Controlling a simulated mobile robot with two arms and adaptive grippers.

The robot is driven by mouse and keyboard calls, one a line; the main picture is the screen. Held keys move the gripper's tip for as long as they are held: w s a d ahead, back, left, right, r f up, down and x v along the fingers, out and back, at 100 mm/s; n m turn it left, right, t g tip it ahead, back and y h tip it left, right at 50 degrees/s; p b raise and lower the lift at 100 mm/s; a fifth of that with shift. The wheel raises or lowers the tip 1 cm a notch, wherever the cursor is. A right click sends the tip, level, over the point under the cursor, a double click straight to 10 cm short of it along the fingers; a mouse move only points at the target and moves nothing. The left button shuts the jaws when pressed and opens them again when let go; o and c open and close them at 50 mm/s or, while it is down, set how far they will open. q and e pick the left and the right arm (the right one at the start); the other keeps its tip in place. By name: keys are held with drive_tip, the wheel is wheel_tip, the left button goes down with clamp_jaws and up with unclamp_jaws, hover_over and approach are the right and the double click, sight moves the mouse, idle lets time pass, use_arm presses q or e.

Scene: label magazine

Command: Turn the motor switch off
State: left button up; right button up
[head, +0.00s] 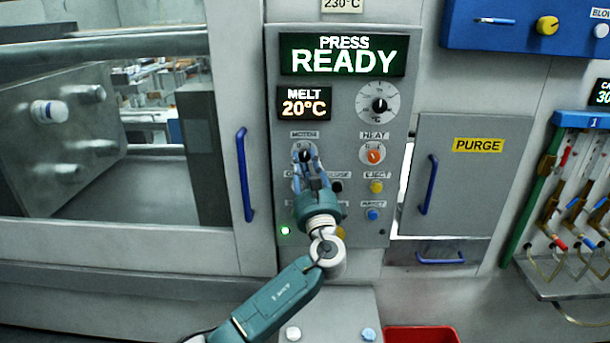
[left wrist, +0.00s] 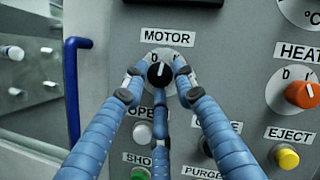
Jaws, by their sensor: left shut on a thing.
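The motor switch (head: 305,154) is a small black rotary knob on a pale round plate under the MOTOR label. In the left wrist view the knob (left wrist: 159,73) carries a white mark that points roughly upward; its exact position between the two plate marks is hard to tell. My left gripper (head: 307,162) is shut on the knob. In the left wrist view its blue fingers (left wrist: 157,82) come up from below and hold the knob from both sides and beneath, hiding part of the plate. My right gripper is not in view.
Right of the switch is the orange HEAT knob (head: 372,154), with the yellow EJECT button (head: 376,186) below it. The display (head: 343,55) reads PRESS READY. A blue door handle (head: 244,175) stands left of the panel. OPEN and other buttons lie close under my fingers.

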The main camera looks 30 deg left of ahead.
use_arm(q)
drive_tip(key=n+b, duration=0.1)
drive_tip(key=n, duration=0.1)
drive_tip(key=n+g+b, duration=0.1)
drive_tip(key=n, duration=0.1)
drive_tip(key=n+g+b, duration=0.1)
drive_tip(key=n, duration=0.1)
drive_tip(key=shift+d+r+y, duration=0.1)
drive_tip(key=shift+r+y, duration=0.2)
drive_tip(key=shift+r, duration=0.05)
drive_tip(key=n+g+b, duration=0.1)
drive_tip(key=n, duration=0.2)
drive_tip(key=shift+r+g, duration=0.15)
drive_tip(key=shift+g, duration=0.25)
drive_tip(key=shift+r+n+g+b, duration=0.1)
drive_tip(key=shift+n+g+b, duration=0.25)
drive_tip(key=shift+n, duration=0.55)
drive_tip(key=o, duration=1.1)
drive_tip(key=shift+o, duration=0.2)
drive_tip(key=shift+s, duration=0.15)
